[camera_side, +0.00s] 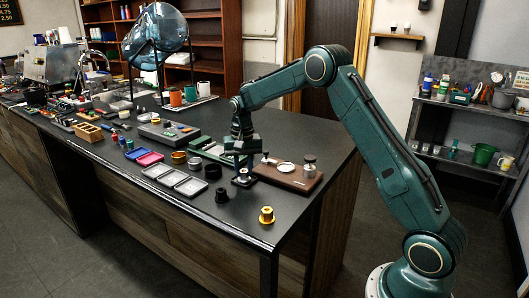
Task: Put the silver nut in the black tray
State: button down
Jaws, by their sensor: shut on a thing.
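My gripper (243,168) points down over the front right part of the dark counter. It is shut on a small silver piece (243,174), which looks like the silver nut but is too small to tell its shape. The piece is at a small dark blue stand (244,182); I cannot tell whether they touch.
A brown wooden board (296,181) with a round white dial and metal parts lies to the right. Pink (150,158) and blue trays lie further left. The counter's front right corner is mostly clear.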

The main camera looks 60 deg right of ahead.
aim_at(244, 171)
dwell(0.3)
jog(key=c, duration=1.2)
grip_release()
jog(key=shift+f, duration=0.1)
jog(key=shift+o, duration=0.2)
notch_tip(244, 171, up, 12)
jog(key=shift+r, duration=0.2)
